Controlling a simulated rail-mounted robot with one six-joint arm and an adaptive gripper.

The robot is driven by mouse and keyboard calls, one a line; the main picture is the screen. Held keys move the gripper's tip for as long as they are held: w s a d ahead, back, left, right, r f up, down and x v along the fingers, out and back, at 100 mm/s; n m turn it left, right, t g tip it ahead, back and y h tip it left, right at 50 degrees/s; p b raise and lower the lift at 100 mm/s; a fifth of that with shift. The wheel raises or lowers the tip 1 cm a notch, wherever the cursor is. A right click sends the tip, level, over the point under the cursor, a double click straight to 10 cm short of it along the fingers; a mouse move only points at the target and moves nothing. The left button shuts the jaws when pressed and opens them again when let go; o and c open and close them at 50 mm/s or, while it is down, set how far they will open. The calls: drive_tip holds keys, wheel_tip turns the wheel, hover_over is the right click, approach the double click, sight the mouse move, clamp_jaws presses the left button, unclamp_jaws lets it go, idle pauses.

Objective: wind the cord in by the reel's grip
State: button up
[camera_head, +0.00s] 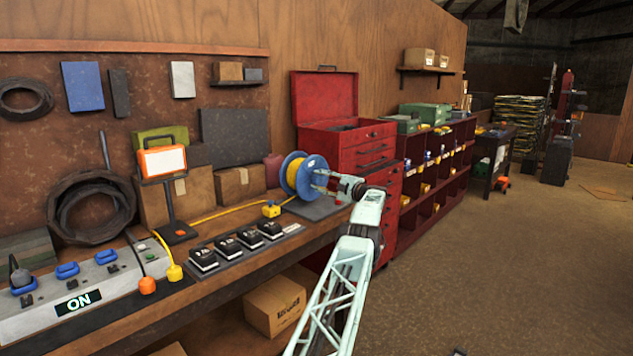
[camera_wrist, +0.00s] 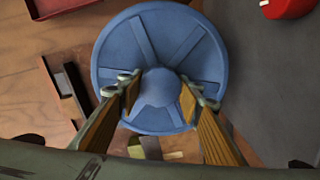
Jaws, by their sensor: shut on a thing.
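The cord reel (camera_head: 293,172) stands on a grey base plate (camera_head: 314,209) on the workbench, with blue flanges and yellow cord wound between them. In the wrist view its blue flange (camera_wrist: 117,60) faces me, with a raised round middle. My gripper (camera_head: 326,184) is at the reel's right side. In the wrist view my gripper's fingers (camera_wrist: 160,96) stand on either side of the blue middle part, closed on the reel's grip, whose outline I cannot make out. The yellow cord (camera_head: 225,212) runs left along the bench, past a yellow connector (camera_head: 271,209) beside the reel.
A row of black battery-like blocks (camera_head: 238,246) lies in front of the cord. An orange work lamp (camera_head: 163,162) and a grey power box (camera_head: 75,305) reading ON stand left. A red tool chest (camera_head: 350,145) is behind the reel. Open floor lies right.

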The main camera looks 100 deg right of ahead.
drive_tip(key=shift+n, duration=0.3)
idle(1.1)
drive_tip(key=o, duration=1.2)
drive_tip(key=shift+c, duration=0.2)
drive_tip(key=shift+r, duration=0.15)
